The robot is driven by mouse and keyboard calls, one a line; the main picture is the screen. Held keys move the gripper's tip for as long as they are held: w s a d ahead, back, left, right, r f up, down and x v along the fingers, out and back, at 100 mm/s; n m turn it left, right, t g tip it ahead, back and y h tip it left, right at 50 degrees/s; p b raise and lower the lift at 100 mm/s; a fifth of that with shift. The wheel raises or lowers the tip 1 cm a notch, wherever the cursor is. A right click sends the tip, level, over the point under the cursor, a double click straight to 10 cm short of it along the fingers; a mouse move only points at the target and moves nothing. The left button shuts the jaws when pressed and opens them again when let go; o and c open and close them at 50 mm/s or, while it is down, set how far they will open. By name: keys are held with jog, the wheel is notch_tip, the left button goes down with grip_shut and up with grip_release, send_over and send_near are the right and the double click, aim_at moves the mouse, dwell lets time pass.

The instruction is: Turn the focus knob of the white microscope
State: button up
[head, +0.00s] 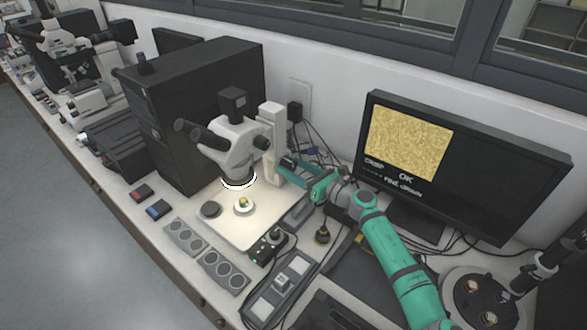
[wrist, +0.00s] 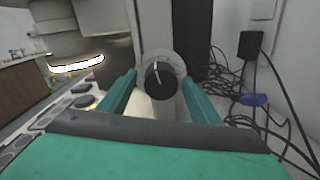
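The white microscope (head: 236,150) stands on its pale base with its ring light lit over a small sample. Its black focus knob (wrist: 160,82), with a white mark line and a pale collar behind it, is near the middle of the wrist view. My teal gripper (head: 284,163) reaches the right side of the microscope's column in the head view, and hides the knob there. In the wrist view the two fingers (wrist: 159,79) are open, one on each side of the knob, with visible gaps. I cannot tell how far the tips extend past the knob's face.
A monitor (head: 505,165) at the right shows a grainy yellow picture with "CRISP", "OK" and "FINE GRAIN". A black computer tower (head: 200,95) stands behind the microscope. Loose cables (wrist: 262,112) hang right of my gripper. A small control box (head: 268,245) and grey trays (head: 222,271) lie in front.

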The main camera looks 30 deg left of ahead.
jog(key=shift+w+d, duration=0.1)
jog(key=shift+d, duration=0.5)
jog(key=s+d, duration=0.1)
jog(key=d, duration=0.9)
jog(key=shift+s+a, duration=0.15)
dwell(0.9)
